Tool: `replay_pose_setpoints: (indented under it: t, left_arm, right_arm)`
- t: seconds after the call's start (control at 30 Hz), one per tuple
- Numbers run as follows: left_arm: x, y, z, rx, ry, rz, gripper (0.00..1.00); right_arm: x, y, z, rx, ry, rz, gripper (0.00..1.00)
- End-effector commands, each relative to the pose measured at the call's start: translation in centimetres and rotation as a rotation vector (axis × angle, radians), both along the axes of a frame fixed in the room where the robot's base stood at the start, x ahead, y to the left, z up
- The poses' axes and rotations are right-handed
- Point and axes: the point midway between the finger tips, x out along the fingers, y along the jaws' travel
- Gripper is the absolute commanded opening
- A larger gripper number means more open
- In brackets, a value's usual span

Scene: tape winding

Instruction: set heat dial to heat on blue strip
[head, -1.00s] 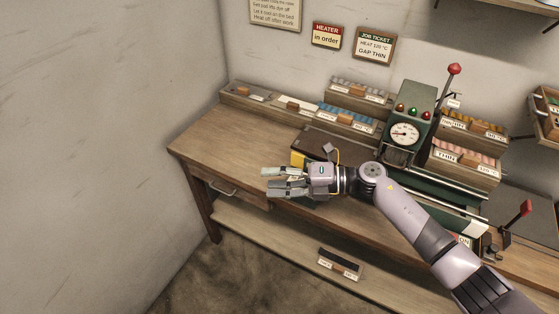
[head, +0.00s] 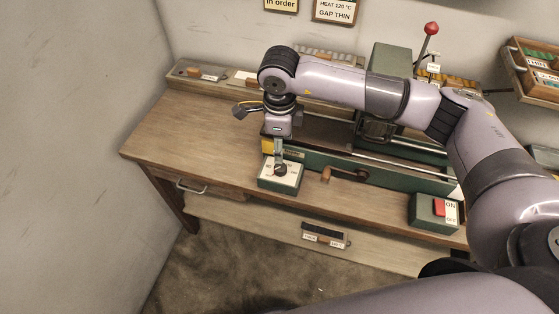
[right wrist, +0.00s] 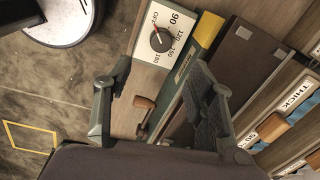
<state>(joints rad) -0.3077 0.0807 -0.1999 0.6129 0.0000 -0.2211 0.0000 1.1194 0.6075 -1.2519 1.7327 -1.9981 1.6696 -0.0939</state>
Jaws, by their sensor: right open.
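The heat dial is a dark knob on a white-faced green box (head: 268,183) at the bench's front edge. In the right wrist view, the dial face (right wrist: 148,52) reads OFF, 90, 120, 150 and 180. The knob's red mark appears to point towards OFF. My right gripper (head: 279,158) points down over the dial in the head view. In the right wrist view, its fingers (right wrist: 160,78) are apart with nothing between them. I cannot tell whether they touch the knob. My left gripper is out of view.
The job ticket (head: 337,9) reads HEAT 120 °C, GAP THIN. A wooden-handled crank (head: 345,174) sits right of the dial, and a red ON/OFF switch (head: 440,207) is farther right. The bench's left part (head: 190,125) is clear.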

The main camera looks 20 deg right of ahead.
Motion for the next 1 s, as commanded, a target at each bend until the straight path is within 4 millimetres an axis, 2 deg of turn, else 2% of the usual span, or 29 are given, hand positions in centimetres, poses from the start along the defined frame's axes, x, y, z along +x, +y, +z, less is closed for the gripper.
replay_pose_setpoints:
  t: [0.3,0.5,0.7,0.93,1.0]
  left_arm:
    - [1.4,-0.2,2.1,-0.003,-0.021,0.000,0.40]
    - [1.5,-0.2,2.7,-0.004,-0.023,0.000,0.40]
    - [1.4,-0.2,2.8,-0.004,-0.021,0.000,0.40]
    - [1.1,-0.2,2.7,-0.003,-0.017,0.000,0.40]
    - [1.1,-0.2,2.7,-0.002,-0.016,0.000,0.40]
  right_arm:
    - [0.4,-0.1,-6.6,0.001,0.004,-0.001,0.51]
    - [0.6,-0.2,-9.5,0.002,0.002,0.000,0.51]
    - [0.7,-0.2,-10.5,0.002,-0.001,0.000,0.51]
    - [0.7,-0.2,-10.6,0.002,-0.001,0.001,0.51]
    - [0.7,-0.2,-10.5,0.003,-0.001,0.000,0.46]
